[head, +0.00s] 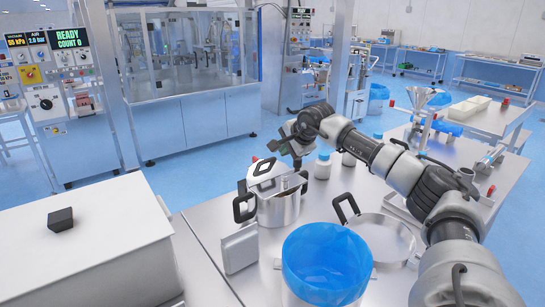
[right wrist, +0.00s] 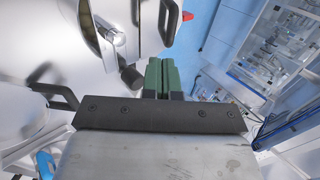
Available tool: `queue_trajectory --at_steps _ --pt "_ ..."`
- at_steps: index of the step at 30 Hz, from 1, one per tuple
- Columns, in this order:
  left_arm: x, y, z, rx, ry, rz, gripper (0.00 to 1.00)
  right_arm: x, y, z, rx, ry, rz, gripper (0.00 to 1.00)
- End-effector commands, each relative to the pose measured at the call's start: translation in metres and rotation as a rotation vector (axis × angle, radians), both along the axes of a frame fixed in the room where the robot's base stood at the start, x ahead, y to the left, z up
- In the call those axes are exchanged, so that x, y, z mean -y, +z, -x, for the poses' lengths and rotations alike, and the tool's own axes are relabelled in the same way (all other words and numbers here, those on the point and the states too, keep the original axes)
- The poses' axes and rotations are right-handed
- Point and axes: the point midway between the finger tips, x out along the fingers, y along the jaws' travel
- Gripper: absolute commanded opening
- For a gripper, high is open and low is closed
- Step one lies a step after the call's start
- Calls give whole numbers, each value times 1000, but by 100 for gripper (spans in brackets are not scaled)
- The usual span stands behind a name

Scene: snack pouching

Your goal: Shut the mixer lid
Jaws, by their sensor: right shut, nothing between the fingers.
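The mixer looks like a steel pot (head: 278,209) with black side handles, standing on the steel table. Its shiny lid (head: 266,173) sits tilted at the top of the pot, with a dark gap under its right side; I cannot tell if any edge touches the rim. My right gripper (head: 296,160) is just behind and right of the lid, apart from it as far as I can see. In the right wrist view its green fingertips (right wrist: 162,76) are together and empty, with shiny steel parts to their left. My left gripper is not in view.
A bin with a blue liner (head: 326,262) stands in front of the pot. A round steel pan or lid (head: 384,238) lies to the right. White bottles (head: 322,167) stand behind the pot. A white box (head: 85,245) fills the left foreground.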

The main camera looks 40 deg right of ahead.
Motion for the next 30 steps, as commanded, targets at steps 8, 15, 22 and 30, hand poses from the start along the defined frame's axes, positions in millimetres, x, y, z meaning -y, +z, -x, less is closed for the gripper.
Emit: queue_trajectory --at_steps 8,15,22,30 --pt "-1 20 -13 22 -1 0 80 4 -45 -41 -4 -2 -2 0" --pt "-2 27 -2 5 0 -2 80 8 -56 -66 0 -2 -2 0" --pt "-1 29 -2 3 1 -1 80 9 -62 -75 0 -1 0 0" --pt "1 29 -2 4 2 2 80 9 -62 -76 0 -1 1 0"
